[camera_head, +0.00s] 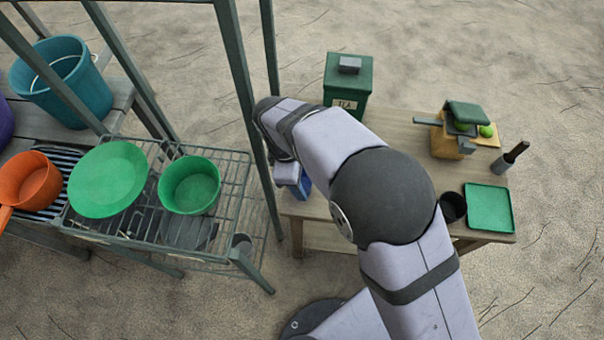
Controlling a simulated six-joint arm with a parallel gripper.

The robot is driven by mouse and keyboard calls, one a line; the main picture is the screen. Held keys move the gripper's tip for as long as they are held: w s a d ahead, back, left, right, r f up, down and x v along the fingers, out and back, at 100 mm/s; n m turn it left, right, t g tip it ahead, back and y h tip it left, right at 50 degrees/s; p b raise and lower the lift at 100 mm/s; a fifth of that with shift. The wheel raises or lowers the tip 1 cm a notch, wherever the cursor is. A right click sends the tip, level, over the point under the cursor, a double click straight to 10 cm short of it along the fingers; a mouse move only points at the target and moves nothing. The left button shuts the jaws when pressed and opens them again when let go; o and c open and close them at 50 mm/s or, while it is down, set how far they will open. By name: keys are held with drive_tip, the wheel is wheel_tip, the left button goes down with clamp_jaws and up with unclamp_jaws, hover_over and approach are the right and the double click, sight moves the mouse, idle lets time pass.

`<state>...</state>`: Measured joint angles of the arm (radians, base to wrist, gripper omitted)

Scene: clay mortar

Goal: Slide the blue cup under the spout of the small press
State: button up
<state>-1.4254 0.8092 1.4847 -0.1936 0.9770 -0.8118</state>
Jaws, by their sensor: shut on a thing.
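A small blue thing (304,188), which looks like the blue cup, is at the left edge of the wooden table, mostly hidden by my wrist. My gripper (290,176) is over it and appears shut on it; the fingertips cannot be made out. The small press (452,138), tan with a green top and a grey handle sticking out left, stands at the table's far right. Its spout is too small to tell. The cup is well to the left of the press.
A green tea tin (348,85) stands at the table's back left. A green fruit (487,131), a dark holder (510,157), a dark cup (453,207) and a green tray (488,208) are at the right. My arm hides the table's middle. A metal rack (236,195) stands left.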

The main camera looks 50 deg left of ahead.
wheel_tip(320, 180, up, 5)
drive_tip(key=p, duration=0.4)
drive_tip(key=shift+r, duration=0.1)
idle(0.3)
drive_tip(key=w+d+r+n+p, duration=0.1)
drive_tip(key=w+r+n+p, duration=0.15)
drive_tip(key=w, duration=0.85)
drive_tip(key=w+d+r+n+p, duration=0.1)
drive_tip(key=w+r+n+p, duration=0.2)
drive_tip(key=w, duration=0.8)
drive_tip(key=w+f+y+b, duration=0.1)
drive_tip(key=w+f+b, duration=0.1)
drive_tip(key=w+f, duration=0.2)
drive_tip(key=w+d, duration=0.1)
drive_tip(key=w, duration=0.2)
drive_tip(key=shift+w+f+t, duration=0.25)
drive_tip(key=shift+f+t, duration=0.1)
drive_tip(key=shift+t, duration=0.05)
drive_tip(key=shift+f+n+b, duration=0.15)
drive_tip(key=shift+n+b, duration=0.1)
drive_tip(key=shift+b, duration=0.05)
